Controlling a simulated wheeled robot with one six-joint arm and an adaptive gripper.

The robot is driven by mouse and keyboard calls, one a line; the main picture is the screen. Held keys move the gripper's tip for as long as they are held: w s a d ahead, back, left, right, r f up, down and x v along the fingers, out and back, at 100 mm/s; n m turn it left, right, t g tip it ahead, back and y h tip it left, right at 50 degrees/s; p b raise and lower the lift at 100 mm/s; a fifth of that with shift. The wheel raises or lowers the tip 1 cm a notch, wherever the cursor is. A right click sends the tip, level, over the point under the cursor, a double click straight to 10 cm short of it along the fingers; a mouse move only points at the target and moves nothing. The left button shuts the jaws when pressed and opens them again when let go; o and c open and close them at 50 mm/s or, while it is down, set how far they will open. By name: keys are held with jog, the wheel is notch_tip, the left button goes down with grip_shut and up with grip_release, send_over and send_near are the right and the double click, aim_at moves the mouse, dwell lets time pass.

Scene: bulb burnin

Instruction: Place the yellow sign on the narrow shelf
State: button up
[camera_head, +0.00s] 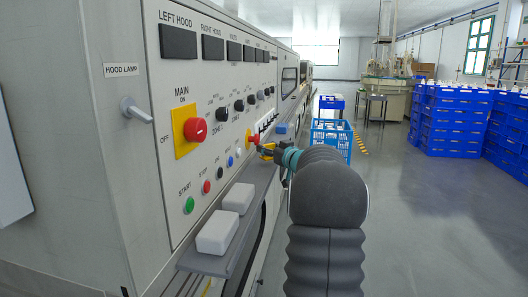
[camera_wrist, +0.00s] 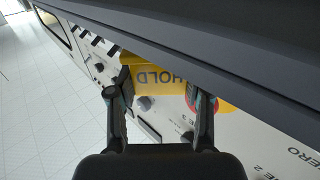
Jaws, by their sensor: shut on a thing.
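The yellow sign (camera_wrist: 158,77), with upside-down "HOLD" lettering, sits between the two fingers of my gripper (camera_wrist: 156,95) in the wrist view. My gripper is shut on it. In the head view the sign (camera_head: 267,152) is a small yellow patch at my gripper (camera_head: 270,149), partly hidden by my arm. The narrow shelf (camera_head: 262,172) is a grey ledge along the control panel's foot. In the wrist view the dark shelf (camera_wrist: 235,62) crosses the top, close to the sign. I cannot tell whether they touch.
Two white blocks (camera_head: 218,232) lie on the shelf's near part. A small blue item (camera_head: 281,128) is farther along. The panel (camera_head: 215,115) carries knobs and a red switch (camera_head: 196,130). A blue crate (camera_head: 331,136) stands beyond my arm. Stacked blue crates (camera_head: 462,125) stand at right; floor between is clear.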

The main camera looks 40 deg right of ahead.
jog(key=w, duration=0.3)
jog(key=shift+f+b, duration=0.4)
jog(key=shift+f, duration=0.3)
jog(key=shift+d+f, duration=0.1)
jog(key=o, duration=0.9)
jog(key=shift+f, duration=0.15)
jog(key=shift+c, duration=0.2)
jog(key=shift+r, duration=0.2)
jog(key=s+a, duration=0.1)
jog(key=s, duration=1.1)
jog(key=shift+p, duration=0.35)
